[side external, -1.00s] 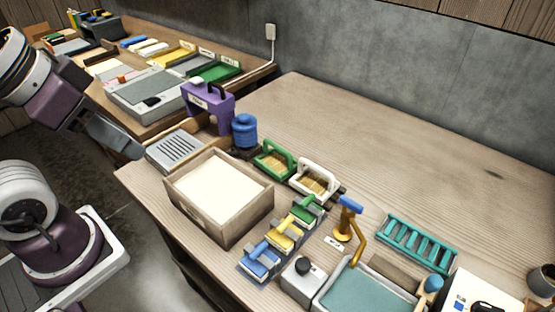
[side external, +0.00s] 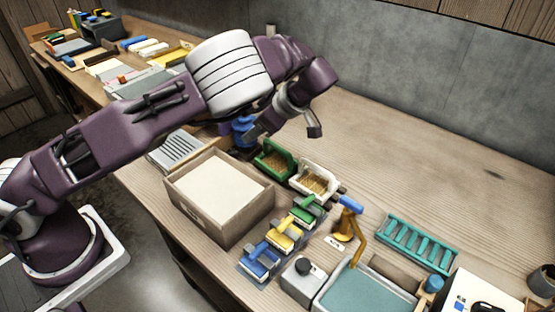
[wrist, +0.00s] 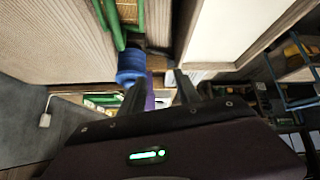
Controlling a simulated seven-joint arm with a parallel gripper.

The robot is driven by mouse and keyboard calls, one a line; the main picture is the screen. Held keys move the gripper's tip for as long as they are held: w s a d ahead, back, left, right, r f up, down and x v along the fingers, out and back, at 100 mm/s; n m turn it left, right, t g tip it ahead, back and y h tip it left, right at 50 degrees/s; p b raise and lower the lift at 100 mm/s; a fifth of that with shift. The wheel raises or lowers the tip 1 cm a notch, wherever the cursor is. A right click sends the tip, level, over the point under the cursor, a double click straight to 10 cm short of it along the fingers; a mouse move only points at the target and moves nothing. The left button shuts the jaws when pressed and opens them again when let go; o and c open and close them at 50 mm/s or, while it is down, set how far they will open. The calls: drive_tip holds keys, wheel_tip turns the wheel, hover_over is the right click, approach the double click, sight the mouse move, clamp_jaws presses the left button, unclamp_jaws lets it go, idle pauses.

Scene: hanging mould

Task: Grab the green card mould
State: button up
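The green card mould (side external: 275,158), a green frame with an upright handle and a tan mesh, stands on the wooden bench beside a white mould (side external: 315,180). My gripper (side external: 284,132) hangs above and slightly behind the green mould in the side view, its two fingers spread and nothing between them. In the wrist view, part of the green mould (wrist: 120,22) shows at the top edge, ahead of the open fingers (wrist: 160,88). The rest of it is cut off there.
A blue jar (side external: 243,131) stands just left of the green mould and also shows in the wrist view (wrist: 130,66). A wooden-walled vat (side external: 222,215) is in front. Small coloured clamps (side external: 283,235) stand to its right. The bench's back right is clear.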

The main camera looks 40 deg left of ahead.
sight(280, 149)
drive_tip(key=w+d+f+t+y, duration=0.1)
drive_tip(key=d+f, duration=0.1)
drive_tip(key=w+d+f+t+y, duration=0.2)
drive_tip(key=f, duration=0.1)
drive_tip(key=w+d+f+t+y, duration=0.1)
drive_tip(key=d+f+y, duration=0.1)
drive_tip(key=d, duration=0.1)
drive_tip(key=shift+w+f+n+t, duration=0.2)
drive_tip(key=shift+w+n+t, duration=0.15)
drive_tip(key=shift+n+t, duration=0.05)
drive_tip(key=shift+f, duration=0.2)
drive_tip(key=x, duration=0.6)
drive_tip(key=shift+w+a+r, duration=0.1)
drive_tip(key=shift+a+r, duration=0.1)
drive_tip(key=shift+a, duration=0.3)
clamp_jaws()
